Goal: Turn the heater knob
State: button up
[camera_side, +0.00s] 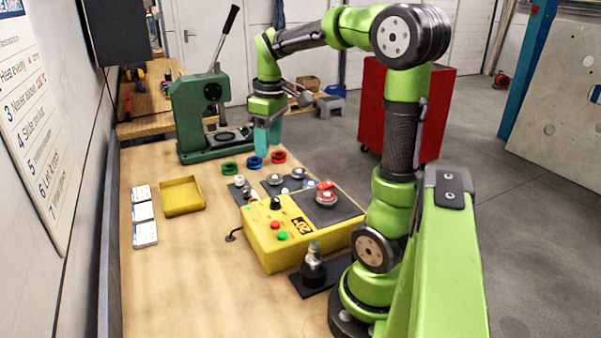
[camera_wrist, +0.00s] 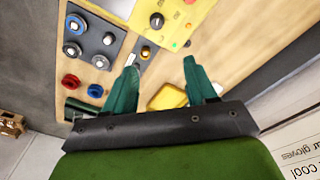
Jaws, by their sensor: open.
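The heater (camera_side: 262,235) is a yellow box on the wooden bench, with a dark plate on top carrying a red-topped part. Its black knob (camera_side: 275,203) stands on the panel, with red and green buttons nearby. In the wrist view, part of the heater (camera_wrist: 143,17) shows at the top edge, and the knob (camera_wrist: 157,20) is beyond my fingertips, between their directions. My gripper (camera_side: 267,140) hangs fingers-down above the bench, behind the heater and apart from the knob. In the wrist view, its green fingers (camera_wrist: 160,66) are spread with nothing between them.
A green lever press (camera_side: 200,115) stands at the back left. Green, blue and red rings (camera_side: 278,157) lie beside it. A yellow tray (camera_side: 181,196) and white boxes (camera_side: 144,216) lie left. A dark fixture (camera_side: 313,270) stands in front of the heater. The front-left bench is clear.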

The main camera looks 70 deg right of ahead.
aim_at(275, 199)
jog(key=f+n, duration=0.1)
jog(key=f, duration=0.4)
jog(key=f+n, duration=0.1)
jog(key=f, duration=0.4)
jog(key=f+n+g, duration=0.1)
jog(key=f, duration=0.4)
jog(key=shift+s+d+f+n, duration=0.15)
jog(key=shift+s+d+n, duration=0.15)
jog(key=shift+s+d, duration=0.05)
jog(key=c, duration=1)
jog(key=shift+c, duration=0.2)
